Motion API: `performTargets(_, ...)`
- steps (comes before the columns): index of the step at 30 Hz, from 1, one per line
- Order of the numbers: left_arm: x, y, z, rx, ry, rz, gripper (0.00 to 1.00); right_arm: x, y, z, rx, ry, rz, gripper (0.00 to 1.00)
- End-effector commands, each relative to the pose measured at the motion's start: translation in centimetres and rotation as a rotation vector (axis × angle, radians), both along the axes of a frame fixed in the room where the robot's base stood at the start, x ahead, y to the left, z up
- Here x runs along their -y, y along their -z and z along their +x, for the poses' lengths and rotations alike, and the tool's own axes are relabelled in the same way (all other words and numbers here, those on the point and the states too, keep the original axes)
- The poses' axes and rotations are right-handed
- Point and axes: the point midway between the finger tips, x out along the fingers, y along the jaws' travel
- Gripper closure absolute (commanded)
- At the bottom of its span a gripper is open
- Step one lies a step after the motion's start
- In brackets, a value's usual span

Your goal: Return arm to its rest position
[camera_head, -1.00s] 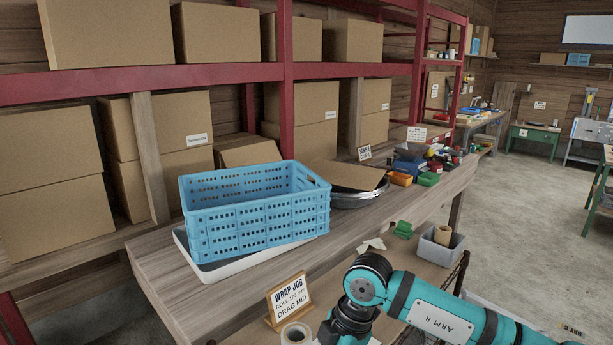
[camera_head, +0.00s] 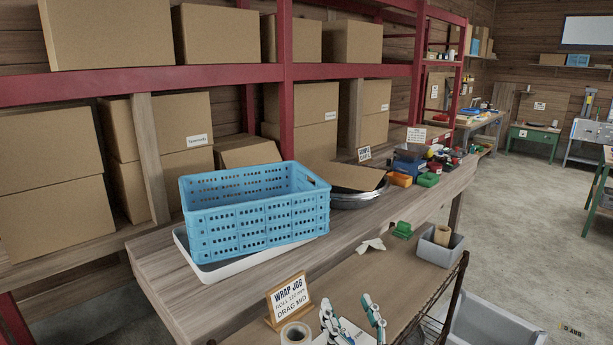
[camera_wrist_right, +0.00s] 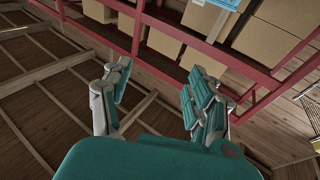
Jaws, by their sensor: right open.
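My right gripper (camera_head: 347,302) shows at the bottom middle of the head view. Its two fingers point up and stand apart, with nothing between them. It appears just right of the roll of tape (camera_head: 296,333) and the WRAP JOB sign (camera_head: 290,299). The rest of my right arm is out of the head view. In the right wrist view the open fingers of my right gripper (camera_wrist_right: 160,70) frame empty space, with red shelving and the wooden ceiling or wall beyond. My left gripper is in neither view.
A blue crate (camera_head: 255,212) sits on a white tray (camera_head: 203,268) on the wooden bench (camera_head: 163,275). A grey bin (camera_head: 436,251) holding a roll stands to the right. Shelves with cardboard boxes line the back.

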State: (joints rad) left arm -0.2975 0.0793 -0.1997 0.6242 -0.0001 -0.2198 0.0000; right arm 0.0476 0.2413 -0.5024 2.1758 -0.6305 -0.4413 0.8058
Motion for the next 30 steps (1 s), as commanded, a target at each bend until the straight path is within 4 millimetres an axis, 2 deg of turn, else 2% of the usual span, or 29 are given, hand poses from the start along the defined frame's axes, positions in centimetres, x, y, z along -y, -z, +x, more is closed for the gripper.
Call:
performTargets(1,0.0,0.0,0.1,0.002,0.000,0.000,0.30,2.4,3.2,-0.5,-0.130,0.085,-0.007,0.40)
performTargets(3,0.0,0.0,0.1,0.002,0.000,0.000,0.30,5.3,7.6,-1.8,-0.308,0.177,-0.041,0.40)
performTargets(5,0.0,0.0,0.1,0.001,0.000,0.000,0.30,7.5,11.3,-3.6,-0.464,0.232,-0.077,0.40)
performTargets(6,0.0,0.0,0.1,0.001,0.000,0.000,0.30,8.6,13.6,-5.1,-0.566,0.256,-0.105,0.40)
performTargets(9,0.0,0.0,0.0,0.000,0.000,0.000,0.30,10.7,18.3,-9.3,-0.792,0.279,-0.172,0.40)
performTargets(12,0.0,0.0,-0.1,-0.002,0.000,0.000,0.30,11.8,21.4,-13.2,-0.967,0.268,-0.232,0.40)
performTargets(15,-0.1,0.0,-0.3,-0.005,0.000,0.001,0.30,12.5,23.5,-16.8,-1.108,0.240,-0.278,0.40)
performTargets(18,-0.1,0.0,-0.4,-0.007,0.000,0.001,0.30,12.9,25.1,-20.1,-1.229,0.202,-0.320,0.40)
performTargets(24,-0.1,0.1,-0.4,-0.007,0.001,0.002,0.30,13.4,26.8,-26.4,-1.434,0.105,-0.391,0.40)
performTargets(30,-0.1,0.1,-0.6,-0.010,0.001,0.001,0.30,13.1,32.2,-25.1,-1.453,0.100,-0.398,0.40)
